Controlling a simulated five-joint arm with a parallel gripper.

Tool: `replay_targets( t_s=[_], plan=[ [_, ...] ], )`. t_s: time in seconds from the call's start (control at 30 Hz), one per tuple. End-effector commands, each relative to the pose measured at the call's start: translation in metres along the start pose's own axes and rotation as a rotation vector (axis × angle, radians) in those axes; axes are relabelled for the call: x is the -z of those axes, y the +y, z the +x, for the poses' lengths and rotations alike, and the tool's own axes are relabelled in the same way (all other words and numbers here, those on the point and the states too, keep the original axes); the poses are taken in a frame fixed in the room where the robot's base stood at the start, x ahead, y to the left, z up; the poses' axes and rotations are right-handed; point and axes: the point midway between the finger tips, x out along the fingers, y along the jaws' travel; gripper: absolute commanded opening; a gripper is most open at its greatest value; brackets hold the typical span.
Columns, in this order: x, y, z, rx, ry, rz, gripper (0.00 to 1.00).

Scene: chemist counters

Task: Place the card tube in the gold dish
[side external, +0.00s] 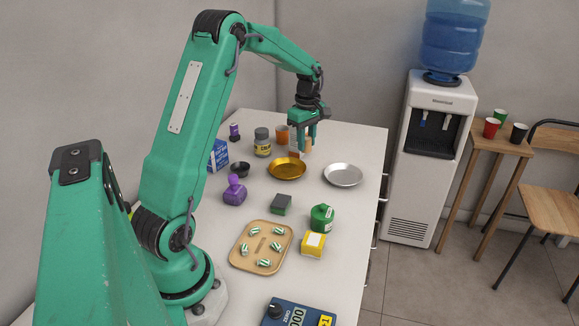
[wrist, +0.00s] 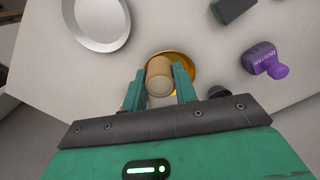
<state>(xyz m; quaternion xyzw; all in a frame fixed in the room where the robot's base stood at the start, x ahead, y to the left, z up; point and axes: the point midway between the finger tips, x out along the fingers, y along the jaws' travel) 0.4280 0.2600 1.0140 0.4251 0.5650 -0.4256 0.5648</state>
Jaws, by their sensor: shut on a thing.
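The card tube (wrist: 159,76) is tan-brown with a pale round end facing the wrist camera. My gripper (wrist: 158,80) is shut on it, one green finger on each side. In the side external view my gripper (side external: 304,146) is just behind the gold dish (side external: 287,169), and the fingers hide much of the tube. In the wrist view the gold dish (wrist: 191,65) lies beyond the tube and right finger, which cover part of it. The tube looks raised above the counter; its exact height over the dish is hard to tell.
A silver dish (side external: 343,175) sits right of the gold dish.

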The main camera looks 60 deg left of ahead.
Motion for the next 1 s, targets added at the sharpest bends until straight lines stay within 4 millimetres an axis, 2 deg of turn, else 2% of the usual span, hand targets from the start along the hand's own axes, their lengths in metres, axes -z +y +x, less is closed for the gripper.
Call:
replay_targets(
  t_s=[0.03, 0.1, 0.2, 0.33, 0.77, 1.0],
  plan=[
    [0.016, 0.0, 0.001, 0.0, 0.0, -0.034, 0.08],
    [0.034, 0.0, 0.003, 0.0, 0.0, -0.07, 0.08],
    [0.054, -0.002, 0.004, -0.001, 0.0, -0.112, 0.08],
    [0.07, -0.004, 0.005, 0.0, 0.0, -0.145, 0.08],
    [0.076, -0.004, 0.008, 0.0, 0.0, -0.157, 0.08],
    [0.076, -0.004, 0.019, 0.001, -0.001, -0.156, 0.08]
  ],
)
